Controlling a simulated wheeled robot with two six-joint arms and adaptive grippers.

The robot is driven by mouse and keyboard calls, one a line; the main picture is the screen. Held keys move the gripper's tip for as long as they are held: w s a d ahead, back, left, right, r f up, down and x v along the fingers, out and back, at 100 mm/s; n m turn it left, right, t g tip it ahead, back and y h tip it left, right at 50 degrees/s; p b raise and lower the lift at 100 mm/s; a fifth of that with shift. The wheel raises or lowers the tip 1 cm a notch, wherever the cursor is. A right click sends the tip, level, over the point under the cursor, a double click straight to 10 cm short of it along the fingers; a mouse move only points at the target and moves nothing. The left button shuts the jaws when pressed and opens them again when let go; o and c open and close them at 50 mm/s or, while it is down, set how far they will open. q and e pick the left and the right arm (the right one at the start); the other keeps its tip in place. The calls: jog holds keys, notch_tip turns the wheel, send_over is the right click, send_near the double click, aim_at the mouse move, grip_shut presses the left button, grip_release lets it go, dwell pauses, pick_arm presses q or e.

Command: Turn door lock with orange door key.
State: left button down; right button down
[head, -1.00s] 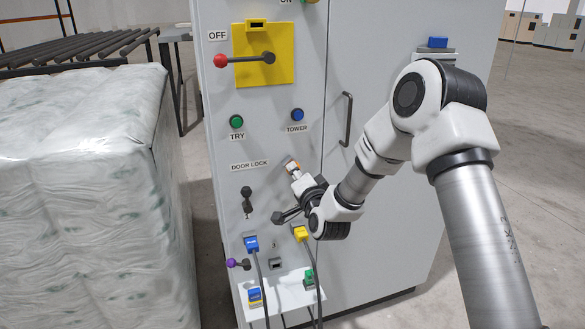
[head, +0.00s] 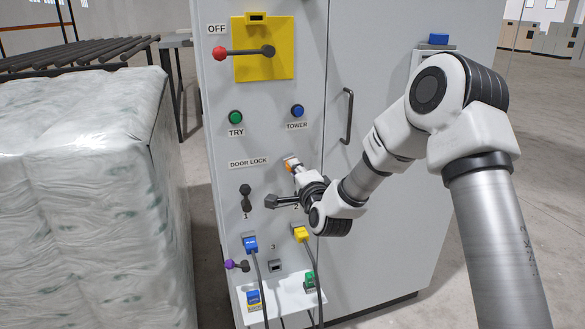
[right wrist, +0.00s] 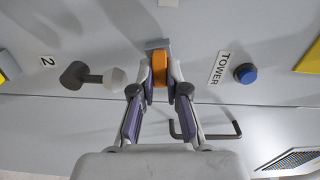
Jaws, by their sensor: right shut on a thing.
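The orange door key (right wrist: 160,65) is between the fingertips of my right gripper (right wrist: 160,81), which is shut on it. In the right wrist view the key's far end meets a small grey block (right wrist: 157,44) on the cabinet face; how deep it sits is hidden. In the head view the orange key (head: 292,164) shows at the panel, right of the DOOR LOCK label (head: 248,163), with my right gripper (head: 298,173) reaching it from the lower right. The left gripper is not in view.
A dark lever (head: 285,201) sticks out close beside my right gripper; another lever (head: 246,198) is to its left. A blue TOWER button (head: 297,111) is above and a door handle (head: 347,117) to the right. Plugs with cables (head: 301,234) are below.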

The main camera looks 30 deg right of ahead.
jog(key=shift+f+m+b, duration=0.15)
jog(key=shift+m+b, duration=0.3)
jog(key=shift+m, duration=0.25)
jog(key=c, duration=1.1)
grip_release()
